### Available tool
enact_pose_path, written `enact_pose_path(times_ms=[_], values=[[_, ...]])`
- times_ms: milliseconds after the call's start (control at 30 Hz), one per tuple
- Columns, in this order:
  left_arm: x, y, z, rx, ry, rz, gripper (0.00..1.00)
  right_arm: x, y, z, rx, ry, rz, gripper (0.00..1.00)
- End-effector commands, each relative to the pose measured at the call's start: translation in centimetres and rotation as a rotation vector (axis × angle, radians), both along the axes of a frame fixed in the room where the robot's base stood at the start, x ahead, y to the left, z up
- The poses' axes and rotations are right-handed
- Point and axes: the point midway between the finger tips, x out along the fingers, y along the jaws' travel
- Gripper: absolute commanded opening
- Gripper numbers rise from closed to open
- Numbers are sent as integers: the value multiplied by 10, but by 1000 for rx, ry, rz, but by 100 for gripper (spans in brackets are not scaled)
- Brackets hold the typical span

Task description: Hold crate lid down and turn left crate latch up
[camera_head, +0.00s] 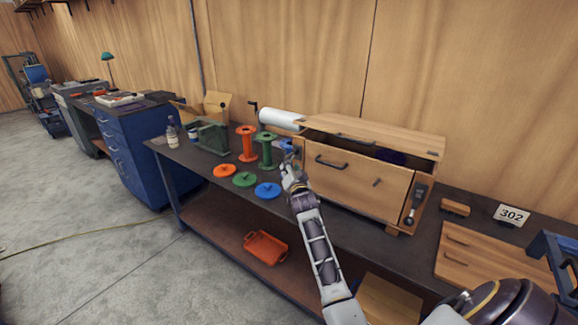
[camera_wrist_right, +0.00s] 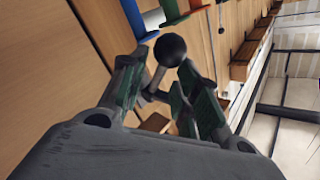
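The wooden crate (camera_head: 353,185) stands on the workbench with its lid (camera_head: 375,132) on top. A dark gap shows under the lid towards its right end. The right latch (camera_head: 414,203) is a dark lever on the crate's right end. My right gripper (camera_head: 291,168) is at the crate's left end, where it hides the left latch in the head view. In the right wrist view, a black ball knob (camera_wrist_right: 170,50) on a short stem sits between my spread right fingertips (camera_wrist_right: 164,65). I cannot tell whether they touch it. My left gripper is not in view.
A green spool (camera_head: 266,150) and an orange spool (camera_head: 247,143) stand left of the crate. Orange, green and blue (camera_head: 267,190) discs lie in front. A wooden board (camera_head: 480,258) and a 302 sign (camera_head: 511,215) are on the right. An orange tray (camera_head: 265,247) sits on the lower shelf.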

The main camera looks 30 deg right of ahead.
Motion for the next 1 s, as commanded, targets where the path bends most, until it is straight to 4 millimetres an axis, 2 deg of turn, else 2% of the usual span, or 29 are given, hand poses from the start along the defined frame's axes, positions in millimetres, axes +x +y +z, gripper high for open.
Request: enact_pose_path(times_ms=[333, 767, 1000], values=[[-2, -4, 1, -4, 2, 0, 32, 22, -8, 1, -1, -1, 0, 32], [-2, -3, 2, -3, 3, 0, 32, 26, -10, 0, -1, 0, 0, 32], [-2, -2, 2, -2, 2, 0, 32, 25, -10, 0, 0, 0, 0, 4]])
